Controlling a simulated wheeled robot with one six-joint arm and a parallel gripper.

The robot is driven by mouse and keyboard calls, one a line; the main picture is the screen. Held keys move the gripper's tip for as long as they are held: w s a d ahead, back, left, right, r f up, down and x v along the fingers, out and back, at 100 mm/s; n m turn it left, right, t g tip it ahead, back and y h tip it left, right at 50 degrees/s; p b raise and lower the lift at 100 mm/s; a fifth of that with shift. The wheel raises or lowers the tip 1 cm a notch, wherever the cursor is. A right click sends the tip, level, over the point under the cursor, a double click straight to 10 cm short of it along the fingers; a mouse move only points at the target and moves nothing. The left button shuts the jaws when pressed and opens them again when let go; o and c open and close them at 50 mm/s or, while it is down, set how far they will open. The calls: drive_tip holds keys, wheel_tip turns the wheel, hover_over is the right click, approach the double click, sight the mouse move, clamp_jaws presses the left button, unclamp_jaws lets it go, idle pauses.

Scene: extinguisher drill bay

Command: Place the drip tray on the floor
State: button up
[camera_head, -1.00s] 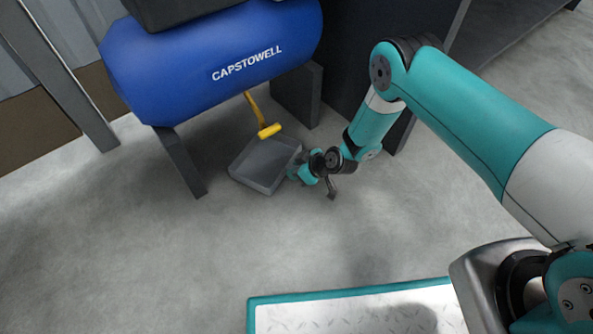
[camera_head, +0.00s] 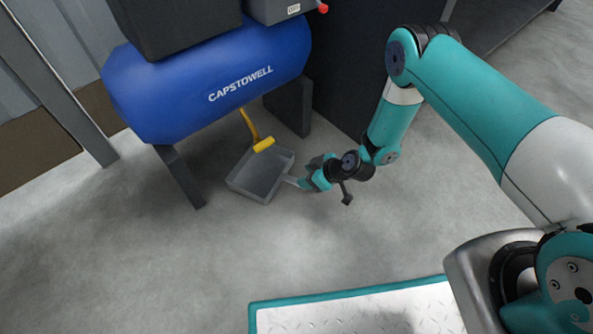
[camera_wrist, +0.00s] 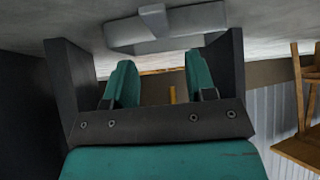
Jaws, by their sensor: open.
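The grey drip tray (camera_head: 259,178) sits flat on the floor under the right end of the blue tank (camera_head: 205,82). It is a shallow, open square tray, with a pale grip on its right side toward my gripper. My gripper (camera_head: 302,184) is low over the floor just right of the tray, open, with nothing seen between its jaws. The wrist view shows the two teal fingers (camera_wrist: 160,84) spread apart and the tray (camera_wrist: 190,22) beyond them at the top. I cannot tell whether a fingertip still touches the grip.
A yellow-ended lever (camera_head: 263,145) hangs from the tank just above the tray's back edge. The tank's dark legs (camera_head: 181,178) and a dark cabinet (camera_head: 345,75) stand close by. Open concrete floor lies in front. A wooden stool-like thing (camera_wrist: 302,120) shows in the wrist view.

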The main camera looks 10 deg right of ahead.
drive_tip(key=s+a+r+g+p, duration=0.1)
drive_tip(key=s+r+g, duration=0.1)
drive_tip(key=r, duration=1.5)
drive_tip(key=s+r+g, duration=0.1)
drive_tip(key=s+r, duration=0.2)
drive_tip(key=r, duration=1.3)
drive_tip(key=s+d+r+m+g+h, duration=0.1)
drive_tip(key=s+d+r+m, duration=0.1)
drive_tip(key=s+r, duration=0.5)
drive_tip(key=s+d+r+m+g+h, duration=0.1)
drive_tip(key=s+d+r, duration=0.3)
drive_tip(key=s, duration=0.9)
wheel_tip(320, 180, up, 4)
drive_tip(key=shift+s+d+f+m+h, duration=0.1)
drive_tip(key=shift+s+d+m+h, duration=0.15)
drive_tip(key=shift+m+h, duration=0.35)
